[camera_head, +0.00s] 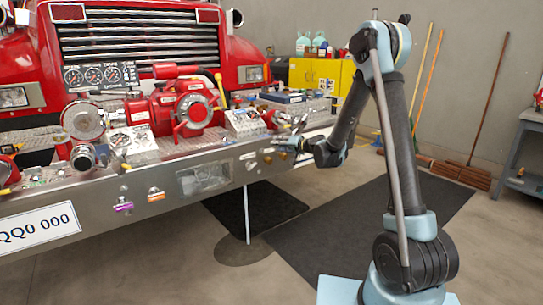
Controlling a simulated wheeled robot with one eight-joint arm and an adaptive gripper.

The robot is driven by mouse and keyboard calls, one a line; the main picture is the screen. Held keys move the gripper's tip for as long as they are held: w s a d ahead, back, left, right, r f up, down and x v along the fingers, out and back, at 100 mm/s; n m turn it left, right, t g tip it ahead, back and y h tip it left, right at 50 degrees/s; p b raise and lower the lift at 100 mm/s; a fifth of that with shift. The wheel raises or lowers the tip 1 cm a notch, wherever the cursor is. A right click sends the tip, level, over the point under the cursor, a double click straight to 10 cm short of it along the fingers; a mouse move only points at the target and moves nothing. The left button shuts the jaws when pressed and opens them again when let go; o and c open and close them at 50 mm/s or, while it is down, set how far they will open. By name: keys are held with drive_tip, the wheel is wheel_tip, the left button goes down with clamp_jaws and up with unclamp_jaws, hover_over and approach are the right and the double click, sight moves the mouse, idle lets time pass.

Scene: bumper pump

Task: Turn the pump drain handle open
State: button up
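My arm reaches in from the right, and my gripper (287,144) is at the right part of the truck's steel bumper (110,208), close to its front face. The fingers are small and dark here, and I cannot tell if they are open or touching anything. I cannot tell which is the pump drain handle. The red pump (187,108) sits on top of the bumper.
A thin pole (247,215) stands below the bumper. Dark mats (375,222) cover the floor. A yellow cabinet (318,76), brooms (452,170) and a grey bench (525,150) are at the back and right.

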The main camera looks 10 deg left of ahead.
drive_tip(key=s+d+r+n+g+h, duration=0.1)
drive_tip(key=s+d+r+h, duration=0.15)
drive_tip(key=s+d, duration=0.7)
drive_tip(key=s+d+r+n+g+h, duration=0.1)
drive_tip(key=s+d+r+g+h, duration=0.15)
drive_tip(key=s+d, duration=0.7)
drive_tip(key=s+d+f+m+g+h, duration=0.1)
drive_tip(key=s+d+f+h, duration=0.3)
drive_tip(key=s+d, duration=0.9)
drive_tip(key=s+d+f+m+g+h, duration=0.1)
drive_tip(key=s+d+f, duration=0.4)
drive_tip(key=s+d, duration=0.8)
drive_tip(key=s+g+h, duration=0.1)
drive_tip(key=s+h, duration=0.1)
drive_tip(key=shift+s+d+f+m+h, duration=0.2)
drive_tip(key=shift+s+f+m+h, duration=0.05)
drive_tip(key=shift+f+m+h, duration=0.15)
